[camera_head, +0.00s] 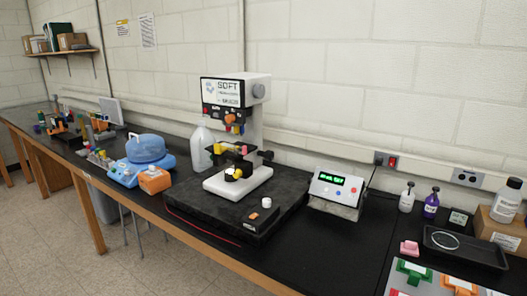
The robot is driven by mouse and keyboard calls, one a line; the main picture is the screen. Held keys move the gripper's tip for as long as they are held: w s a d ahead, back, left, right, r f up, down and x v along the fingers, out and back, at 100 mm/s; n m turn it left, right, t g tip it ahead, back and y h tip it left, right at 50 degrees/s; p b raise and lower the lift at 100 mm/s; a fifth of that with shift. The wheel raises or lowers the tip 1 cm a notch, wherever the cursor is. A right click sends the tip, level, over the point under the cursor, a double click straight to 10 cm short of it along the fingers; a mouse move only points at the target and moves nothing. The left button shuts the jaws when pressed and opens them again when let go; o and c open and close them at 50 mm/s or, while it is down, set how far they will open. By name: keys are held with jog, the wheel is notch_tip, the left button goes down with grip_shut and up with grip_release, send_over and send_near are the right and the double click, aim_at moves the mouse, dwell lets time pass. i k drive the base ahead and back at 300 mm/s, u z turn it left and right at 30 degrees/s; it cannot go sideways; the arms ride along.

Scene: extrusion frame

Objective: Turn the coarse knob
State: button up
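A white and black bench instrument (253,120) with a "SOFT" label stands on a thick black slab (250,215) at the middle of the bench. A round grey knob (259,91) sits on the right side of its upper head. A dark knob (266,155) sticks out low on the right of its column. I cannot tell which of these is the coarse knob. Small orange and yellow parts (233,118) hang under the head, above a lit stage (233,173). My gripper is not in view.
A control box (337,190) with a green display stands right of the slab. A white jug (202,147) and a blue-lidded device (146,150) stand left. Bottles (431,203) and a black tray (465,249) are at the right.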

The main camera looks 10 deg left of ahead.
aim_at(268, 156)
jog(key=u, duration=0.35)
jog(key=i, duration=0.65)
jog(key=u, duration=0.95)
jog(key=i, duration=0.6)
jog(key=u, duration=0.35)
